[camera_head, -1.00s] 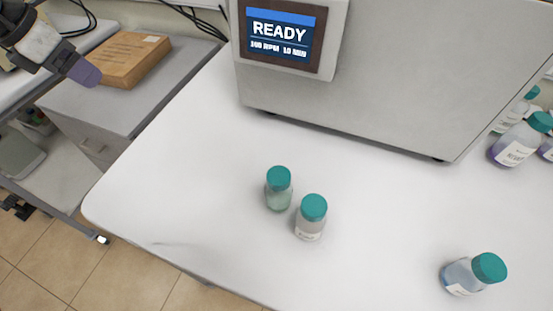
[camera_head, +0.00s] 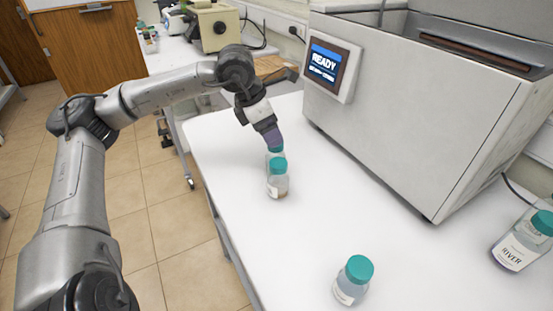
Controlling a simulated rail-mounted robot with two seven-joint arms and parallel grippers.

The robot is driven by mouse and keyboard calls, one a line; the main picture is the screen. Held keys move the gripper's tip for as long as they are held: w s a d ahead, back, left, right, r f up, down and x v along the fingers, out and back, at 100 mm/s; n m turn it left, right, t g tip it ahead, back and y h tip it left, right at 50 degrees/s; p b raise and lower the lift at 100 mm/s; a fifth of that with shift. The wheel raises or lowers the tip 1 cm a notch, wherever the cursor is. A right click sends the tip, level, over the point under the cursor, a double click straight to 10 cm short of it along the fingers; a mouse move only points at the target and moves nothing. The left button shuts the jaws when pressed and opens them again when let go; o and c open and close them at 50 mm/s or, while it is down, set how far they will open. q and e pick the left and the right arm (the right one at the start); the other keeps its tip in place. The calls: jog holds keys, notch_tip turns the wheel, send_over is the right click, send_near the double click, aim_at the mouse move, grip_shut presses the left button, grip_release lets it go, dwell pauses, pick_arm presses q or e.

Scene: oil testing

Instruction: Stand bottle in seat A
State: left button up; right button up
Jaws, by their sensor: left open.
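Another teal-capped bottle (camera_head: 352,283) stands alone near the front. A larger bottle labelled RIVER (camera_head: 522,243) is at the right edge. No seat marked A can be made out. My right gripper is out of view.
A big grey machine (camera_head: 400,115) with a READY screen (camera_head: 325,62) and an open top stands at the back of the white table (camera_head: 300,240). A side bench with a beige instrument (camera_head: 218,25) is behind. The table's middle is clear.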

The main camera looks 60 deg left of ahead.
pick_arm(q)
jog(key=shift+d+f, duration=0.1)
jog(key=shift+d, duration=0.05)
jog(key=shift+a+p+x, duration=0.2)
jog(key=shift+p+x, duration=0.15)
jog(key=shift+x, duration=2.2)
jog(key=shift+s, duration=0.1)
jog(key=shift+c, duration=0.4)
jog(key=c, duration=1.1)
